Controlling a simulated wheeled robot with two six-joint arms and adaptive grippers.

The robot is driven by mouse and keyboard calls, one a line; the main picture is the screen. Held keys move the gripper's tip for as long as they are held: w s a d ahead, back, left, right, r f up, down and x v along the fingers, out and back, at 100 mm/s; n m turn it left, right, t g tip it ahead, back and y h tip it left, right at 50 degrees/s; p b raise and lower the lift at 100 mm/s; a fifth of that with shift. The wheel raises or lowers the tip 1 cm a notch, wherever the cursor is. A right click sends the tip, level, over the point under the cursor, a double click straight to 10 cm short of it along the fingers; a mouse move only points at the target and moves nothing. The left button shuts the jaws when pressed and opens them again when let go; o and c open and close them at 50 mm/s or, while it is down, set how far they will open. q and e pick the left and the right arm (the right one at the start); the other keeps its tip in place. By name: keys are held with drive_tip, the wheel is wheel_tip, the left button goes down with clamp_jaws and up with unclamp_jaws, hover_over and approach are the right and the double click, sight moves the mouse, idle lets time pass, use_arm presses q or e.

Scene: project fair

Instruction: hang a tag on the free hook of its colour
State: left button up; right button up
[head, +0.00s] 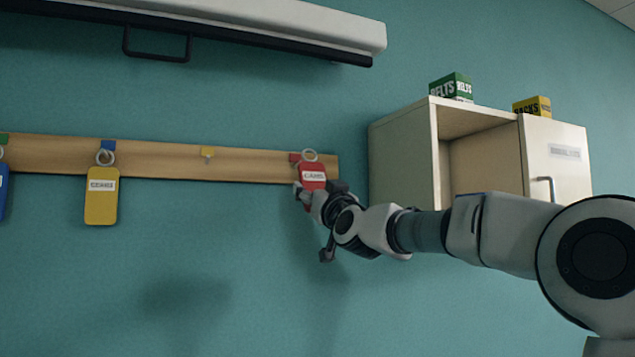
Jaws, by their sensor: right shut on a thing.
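A wooden hook rail (250,167) runs along the wall. My right gripper (309,192) is shut on a red tag (314,174) near the rail's right end. The tag's ring (310,155) is just right of a red hook mark (294,158); I cannot tell whether it is on the hook. A yellow tag (101,208) hangs by its ring under a blue hook mark (108,145). The yellow hook (208,153) between them is bare. A blue tag (3,190) is cut off at the left edge, below a green mark (3,139). My left gripper is out of view.
An open-fronted cabinet (402,165) with a handled door (556,160) is right of the rail. A green box (451,88) and a yellow box (532,106) stand on top. A white housing with a dark lower edge (250,25) hangs above the rail. The wall below is clear.

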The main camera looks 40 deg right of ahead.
drive_tip(key=w+d+f+p, duration=0.1)
drive_tip(key=w+p, duration=0.2)
drive_tip(key=w, duration=0.4)
drive_tip(key=shift+w+d+f+p, duration=0.25)
drive_tip(key=shift+w+d+p, duration=0.1)
drive_tip(key=shift+d, duration=0.05)
idle(0.6)
drive_tip(key=o, duration=0.9)
drive_tip(key=shift+o, duration=0.2)
drive_tip(key=shift+s, duration=0.15)
